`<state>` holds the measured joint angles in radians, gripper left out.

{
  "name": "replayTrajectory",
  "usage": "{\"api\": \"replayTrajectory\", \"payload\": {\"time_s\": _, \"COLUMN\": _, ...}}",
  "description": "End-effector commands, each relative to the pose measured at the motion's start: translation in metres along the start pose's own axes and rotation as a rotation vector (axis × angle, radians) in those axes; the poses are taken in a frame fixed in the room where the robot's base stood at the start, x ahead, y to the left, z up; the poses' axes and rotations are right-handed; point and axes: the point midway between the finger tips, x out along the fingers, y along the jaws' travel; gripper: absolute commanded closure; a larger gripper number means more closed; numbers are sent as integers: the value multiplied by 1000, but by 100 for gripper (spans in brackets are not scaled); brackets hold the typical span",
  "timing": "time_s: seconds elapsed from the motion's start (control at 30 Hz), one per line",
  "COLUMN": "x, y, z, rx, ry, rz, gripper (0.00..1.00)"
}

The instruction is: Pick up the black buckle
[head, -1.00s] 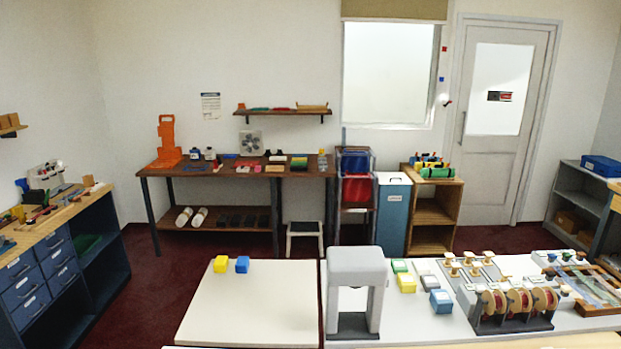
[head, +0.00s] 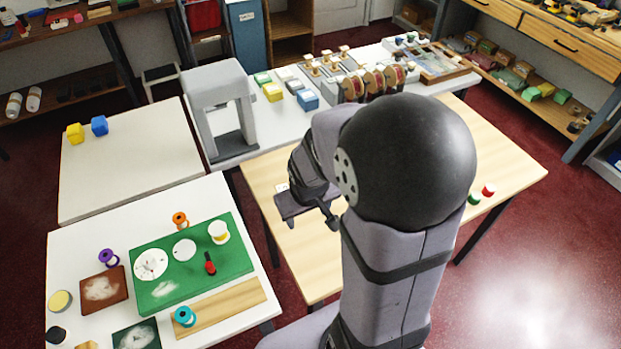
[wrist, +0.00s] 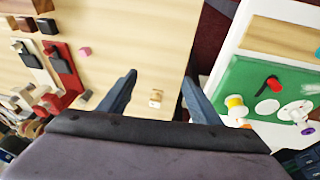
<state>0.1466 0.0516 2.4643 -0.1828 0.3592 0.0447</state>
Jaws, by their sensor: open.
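I cannot pick out the black buckle for sure in either view. In the wrist view, a small black block (wrist: 48,26) lies on the wooden table (wrist: 140,35) at upper left; its kind is too small to tell. A dark rounded item (head: 56,335) sits at the lower left of the white table in the head view. My gripper (wrist: 160,90) is open, its two fingers spread over the wooden table near its edge. A small tan item (wrist: 156,98) shows between the fingers, apparently below them. In the head view my gripper (head: 308,207) is partly hidden by my arm.
A pink cube (wrist: 85,51) and a red board (wrist: 62,75) lie left of my fingers. The white table (head: 85,235) holds a green mat (head: 223,262), spools and a wooden board (head: 225,306). A grey arch (head: 217,80) stands behind. The wooden table's middle looks mostly clear.

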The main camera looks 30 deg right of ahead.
Motion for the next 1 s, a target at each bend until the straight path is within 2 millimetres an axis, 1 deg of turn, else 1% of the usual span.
{"api": "replayTrajectory", "payload": {"time_s": 0.03, "x": 33, "y": 15, "z": -13, "rx": 10, "ry": 54, "rz": 18, "gripper": 42}}
{"api": "replayTrajectory", "payload": {"time_s": 0.07, "x": 45, "y": 23, "z": -24, "rx": 11, "ry": 95, "rz": 27, "gripper": 42}}
{"api": "replayTrajectory", "payload": {"time_s": 0.1, "x": 62, "y": 35, "z": -39, "rx": 11, "ry": 150, "rz": 37, "gripper": 42}}
{"api": "replayTrajectory", "payload": {"time_s": 0.2, "x": 100, "y": 61, "z": -73, "rx": 7, "ry": 294, "rz": 48, "gripper": 42}}
{"api": "replayTrajectory", "payload": {"time_s": 0.27, "x": 121, "y": 75, "z": -90, "rx": 2, "ry": 379, "rz": 45, "gripper": 42}}
{"api": "replayTrajectory", "payload": {"time_s": 0.3, "x": 134, "y": 83, "z": -100, "rx": 0, "ry": 434, "rz": 38, "gripper": 42}}
{"api": "replayTrajectory", "payload": {"time_s": 0.4, "x": 163, "y": 100, "z": -118, "rx": -7, "ry": 569, "rz": 10, "gripper": 42}}
{"api": "replayTrajectory", "payload": {"time_s": 0.5, "x": 184, "y": 111, "z": -129, "rx": -12, "ry": 687, "rz": -30, "gripper": 42}}
{"api": "replayTrajectory", "payload": {"time_s": 0.6, "x": 197, "y": 117, "z": -134, "rx": -13, "ry": 784, "rz": -72, "gripper": 42}}
{"api": "replayTrajectory", "payload": {"time_s": 0.7, "x": 204, "y": 121, "z": -136, "rx": -13, "ry": 854, "rz": -107, "gripper": 42}}
{"api": "replayTrajectory", "payload": {"time_s": 0.83, "x": 206, "y": 123, "z": -137, "rx": -12, "ry": 905, "rz": -135, "gripper": 42}}
{"api": "replayTrajectory", "payload": {"time_s": 1.0, "x": 205, "y": 123, "z": -138, "rx": -12, "ry": 921, "rz": -143, "gripper": 42}}
